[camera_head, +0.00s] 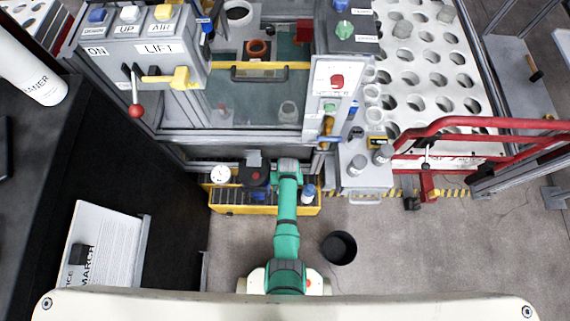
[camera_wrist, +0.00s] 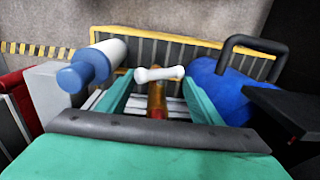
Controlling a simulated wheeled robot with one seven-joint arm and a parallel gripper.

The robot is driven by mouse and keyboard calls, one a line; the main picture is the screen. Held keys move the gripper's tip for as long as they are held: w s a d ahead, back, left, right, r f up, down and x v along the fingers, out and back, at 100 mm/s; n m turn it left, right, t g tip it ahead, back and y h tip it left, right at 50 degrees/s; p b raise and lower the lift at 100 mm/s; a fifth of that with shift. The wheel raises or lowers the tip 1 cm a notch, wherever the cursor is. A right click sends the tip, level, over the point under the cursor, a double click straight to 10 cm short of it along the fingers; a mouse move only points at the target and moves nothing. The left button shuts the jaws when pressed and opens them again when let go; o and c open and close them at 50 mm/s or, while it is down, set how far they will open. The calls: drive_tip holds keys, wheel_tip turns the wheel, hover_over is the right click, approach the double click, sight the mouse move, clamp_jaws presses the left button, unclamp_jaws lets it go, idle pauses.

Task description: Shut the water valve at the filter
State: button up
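In the wrist view, a small white bar handle (camera_wrist: 160,73) lies crosswise on top of a brass-orange stem (camera_wrist: 156,100); this looks like the valve. My gripper (camera_wrist: 158,92) is open, with one green finger on each side of the stem. Gaps show between the fingers and the handle, and I see no contact. A blue cylinder (camera_wrist: 228,88) beside the right finger may be the filter; I cannot tell for sure. In the head view my gripper (camera_head: 287,170) is over the yellow-edged grate, and my green arm hides the valve there.
A white cylinder with a blue end (camera_wrist: 92,65) is close to the left finger. A black loop (camera_wrist: 255,50) rises at the right. The yellow-edged grate (camera_head: 230,209) lies below, with a round gauge (camera_head: 220,174) at its left. Open floor with a black bin (camera_head: 339,248) is nearer me.

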drive_tip(key=shift+y, duration=0.3)
drive_tip(key=shift+c, duration=0.3)
drive_tip(key=shift+s+f, duration=0.1)
drive_tip(key=shift+s, duration=0.05)
clamp_jaws()
drive_tip(key=shift+s, duration=0.1)
drive_tip(key=shift+s+a+f, duration=0.15)
drive_tip(key=shift+s+a, duration=0.05)
drive_tip(key=shift+s, duration=0.05)
drive_tip(key=shift+o, duration=2.4)
unclamp_jaws()
drive_tip(key=shift+w, duration=0.1)
drive_tip(key=o, duration=0.4)
drive_tip(key=shift+w+d, duration=0.1)
drive_tip(key=shift+c, duration=0.2)
drive_tip(key=shift+w+r, duration=0.1)
drive_tip(key=shift+r, duration=0.1)
drive_tip(key=shift+d, duration=0.1)
